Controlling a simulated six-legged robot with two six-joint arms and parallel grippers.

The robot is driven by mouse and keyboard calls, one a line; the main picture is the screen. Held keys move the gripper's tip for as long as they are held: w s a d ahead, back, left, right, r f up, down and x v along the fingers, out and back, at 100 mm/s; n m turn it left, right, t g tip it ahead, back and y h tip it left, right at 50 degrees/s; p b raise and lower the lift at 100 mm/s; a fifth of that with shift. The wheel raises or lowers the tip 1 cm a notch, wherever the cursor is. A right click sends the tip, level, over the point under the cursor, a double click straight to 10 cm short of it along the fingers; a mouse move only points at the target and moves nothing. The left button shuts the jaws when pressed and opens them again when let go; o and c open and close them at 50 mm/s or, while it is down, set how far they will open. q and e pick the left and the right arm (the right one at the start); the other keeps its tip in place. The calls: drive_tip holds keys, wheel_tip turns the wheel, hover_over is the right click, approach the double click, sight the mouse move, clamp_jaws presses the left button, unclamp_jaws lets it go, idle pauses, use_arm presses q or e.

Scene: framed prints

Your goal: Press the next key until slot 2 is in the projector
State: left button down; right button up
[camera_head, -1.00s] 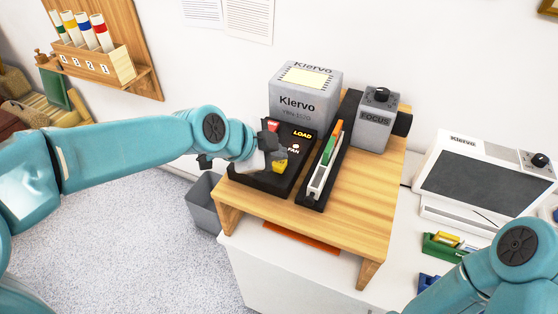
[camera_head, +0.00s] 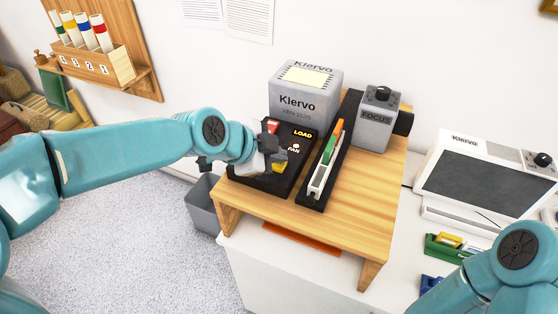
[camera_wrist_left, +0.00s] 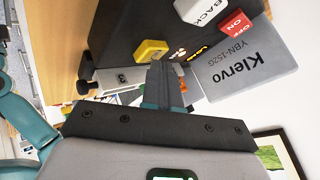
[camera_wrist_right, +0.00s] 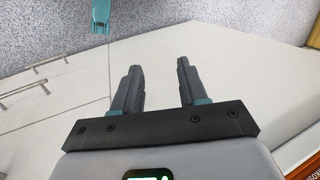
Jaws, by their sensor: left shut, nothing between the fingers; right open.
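The grey Klervo projector (camera_head: 300,100) stands on a wooden stand, with a black control panel (camera_head: 262,184) in front of it. The panel carries a yellow key (camera_head: 278,168), which also shows in the left wrist view (camera_wrist_left: 151,50) with its label unreadable. That view also shows a white BACK key (camera_wrist_left: 203,9) and a red OFF/ON switch (camera_wrist_left: 236,24). My left gripper (camera_wrist_left: 164,68) is shut and empty, its tips beside the yellow key; contact cannot be told. A slide tray (camera_head: 322,172) lies in the black rail. My right gripper (camera_wrist_right: 158,75) is open and empty.
A FOCUS unit (camera_head: 375,125) stands right of the rail. A Klervo viewer (camera_head: 480,175) and a green box (camera_head: 440,247) sit on the white cabinet. A grey bin (camera_head: 204,205) stands on the floor. A labelled wooden rack (camera_head: 95,62) hangs at left.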

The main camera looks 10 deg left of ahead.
use_arm(q)
drive_tip(key=shift+f+b, duration=0.35)
drive_tip(key=shift+s+f, duration=0.15)
drive_tip(key=shift+s, duration=0.05)
idle(0.6)
drive_tip(key=shift+w+r+p, duration=0.2)
drive_tip(key=shift+r+p, duration=0.05)
drive_tip(key=shift+r, duration=0.2)
drive_tip(key=shift+w+r+p, duration=0.2)
drive_tip(key=shift+r, duration=0.25)
drive_tip(key=shift+s+r, duration=0.15)
drive_tip(key=shift+r, duration=0.25)
drive_tip(key=shift+p, duration=0.3)
